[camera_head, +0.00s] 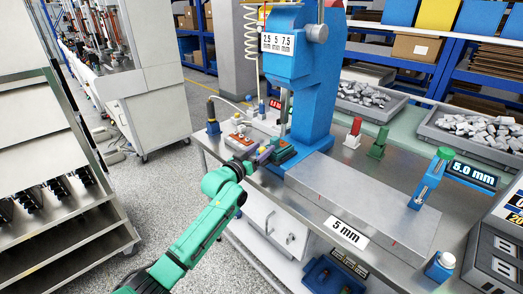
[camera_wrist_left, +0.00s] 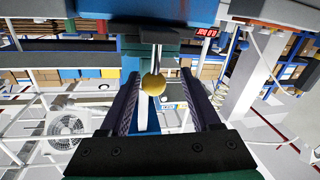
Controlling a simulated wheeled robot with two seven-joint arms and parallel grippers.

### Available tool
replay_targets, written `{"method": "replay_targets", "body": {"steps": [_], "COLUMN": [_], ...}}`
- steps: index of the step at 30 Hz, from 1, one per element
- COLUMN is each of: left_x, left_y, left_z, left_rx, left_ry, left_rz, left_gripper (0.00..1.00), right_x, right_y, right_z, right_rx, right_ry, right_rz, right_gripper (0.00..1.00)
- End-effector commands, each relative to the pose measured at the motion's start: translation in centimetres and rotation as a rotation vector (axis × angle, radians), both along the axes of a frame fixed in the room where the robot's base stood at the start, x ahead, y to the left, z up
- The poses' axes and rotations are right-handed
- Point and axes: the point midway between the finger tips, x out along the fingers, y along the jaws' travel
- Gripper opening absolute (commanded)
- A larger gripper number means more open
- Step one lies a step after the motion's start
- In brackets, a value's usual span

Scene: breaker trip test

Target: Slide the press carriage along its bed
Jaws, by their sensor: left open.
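The blue press (camera_head: 312,90) stands on the metal workbench, with a scale marked 2.5, 5 and 7.5 on its head. A small dark teal block (camera_head: 284,152), which looks like the carriage, sits low under the press head. A long flat grey bed (camera_head: 350,200) runs from the press toward the front right, with a "5 mm" label on its side. My left gripper (camera_head: 264,155) is at the left side of the teal block.
Red and green posts (camera_head: 377,145) stand behind the bed. A blue lever stand (camera_head: 428,180) with a green knob is at its right end, by a "5.0 mm" display (camera_head: 473,174). Trays of grey pieces (camera_head: 480,132) are at the back. Small fixtures (camera_head: 238,138) crowd the bench's left corner.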

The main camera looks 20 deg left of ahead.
Motion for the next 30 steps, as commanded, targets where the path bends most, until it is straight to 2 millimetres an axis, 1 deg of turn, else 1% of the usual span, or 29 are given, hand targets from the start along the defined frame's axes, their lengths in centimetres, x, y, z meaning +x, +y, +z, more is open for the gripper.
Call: {"method": "replay_targets", "body": {"steps": [5, 8, 11, 14, 18, 22, 24, 26, 30], "left_x": [-0.5, -1.8, -3.7, -6.1, -9.9, -12.6, -13.6, -14.0, -14.3], "left_y": [0.1, 0.3, 0.6, 1.1, 1.8, 2.4, 2.6, 2.7, 2.8], "left_z": [-0.2, -0.3, -0.3, -0.4, -0.5, -0.4, -0.3, -0.2, -0.1], "left_rx": [-0.001, 0.0, 0.0, 0.003, 0.001, 0.001, 0.0, -0.001, -0.001], "left_ry": [0.002, 0.003, 0.003, 0.003, 0.006, 0.004, 0.002, 0.001, 0.0], "left_rz": [0.0, -0.002, -0.002, -0.002, -0.001, 0.0, 0.001, 0.0, 0.0], "left_gripper": [0.64, 0.64, 0.64, 0.64, 0.64, 0.64, 0.64, 0.64, 0.64], "right_x": [0.0, 0.0, -0.1, -0.1, -0.1, -0.1, -0.1, -0.1, -0.1], "right_y": [0.0, 0.0, 0.1, 0.2, 0.3, 0.4, 0.4, 0.4, 0.4], "right_z": [-0.1, -0.1, -0.3, -0.6, -1.1, -1.4, -1.5, -1.5, -1.5], "right_rx": [0.0, 0.001, 0.001, 0.002, 0.005, 0.006, 0.006, 0.006, 0.006], "right_ry": [0.0, 0.0, 0.0, 0.0, 0.001, 0.001, 0.001, 0.001, 0.001], "right_rz": [0.0, 0.0, 0.001, 0.0, 0.0, 0.001, 0.001, 0.001, 0.001], "right_gripper": [0.0, 0.0, 0.0, 0.0, 0.0, 0.0, 0.0, 0.0, 0.0]}}
